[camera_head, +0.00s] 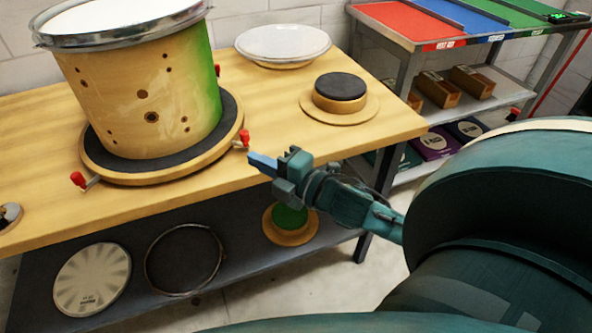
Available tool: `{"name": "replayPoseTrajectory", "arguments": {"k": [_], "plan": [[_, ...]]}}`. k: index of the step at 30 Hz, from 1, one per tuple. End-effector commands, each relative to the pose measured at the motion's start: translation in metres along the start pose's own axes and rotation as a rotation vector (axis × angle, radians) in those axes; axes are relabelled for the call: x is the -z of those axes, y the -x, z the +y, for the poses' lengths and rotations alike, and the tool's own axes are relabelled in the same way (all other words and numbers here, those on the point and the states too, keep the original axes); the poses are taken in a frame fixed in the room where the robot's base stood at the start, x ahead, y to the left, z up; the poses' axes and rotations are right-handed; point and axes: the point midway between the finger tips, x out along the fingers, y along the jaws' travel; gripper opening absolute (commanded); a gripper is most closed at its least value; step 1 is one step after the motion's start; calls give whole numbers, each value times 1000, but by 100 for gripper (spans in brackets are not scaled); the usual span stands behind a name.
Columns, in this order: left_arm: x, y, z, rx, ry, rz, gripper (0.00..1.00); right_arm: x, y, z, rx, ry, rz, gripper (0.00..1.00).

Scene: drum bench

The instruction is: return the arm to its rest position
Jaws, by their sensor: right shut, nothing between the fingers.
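My right gripper (264,163) is shut and empty. It shows at the front edge of the wooden bench (280,110), near the round base of the drum. My right arm (500,230) reaches in from the right and fills the lower right of the view. The gripper's blue fingertips point left, close to a red-tipped clamp (242,141) on the drum base; I cannot tell whether they touch. My left gripper is not in view.
A wooden drum (145,90) with a green side stands on a round base (180,172). A white plate-like disc (283,44) and a black-topped round pad (340,92) sit behind. A shelf rack (400,45) stands at the right. Discs lie on the lower shelf (130,236).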

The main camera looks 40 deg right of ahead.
Motion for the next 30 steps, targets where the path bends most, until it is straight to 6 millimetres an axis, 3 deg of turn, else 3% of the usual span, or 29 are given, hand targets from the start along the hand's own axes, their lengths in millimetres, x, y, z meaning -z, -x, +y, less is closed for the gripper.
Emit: {"name": "replayPoseTrajectory", "arguments": {"k": [6, 12, 23, 26, 30], "plan": [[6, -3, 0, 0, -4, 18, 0, -10, 39, -2, 4, -1, -2, 0], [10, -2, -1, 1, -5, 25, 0, -16, 62, 0, 2, -2, -2, 0], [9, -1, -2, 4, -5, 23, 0, -18, 70, 1, -1, -1, 0, 0], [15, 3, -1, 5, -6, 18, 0, -18, 70, 9, -1, 0, 0, 0], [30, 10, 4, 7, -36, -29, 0, -16, 71, 46, -2, 0, 0, 0]]}}
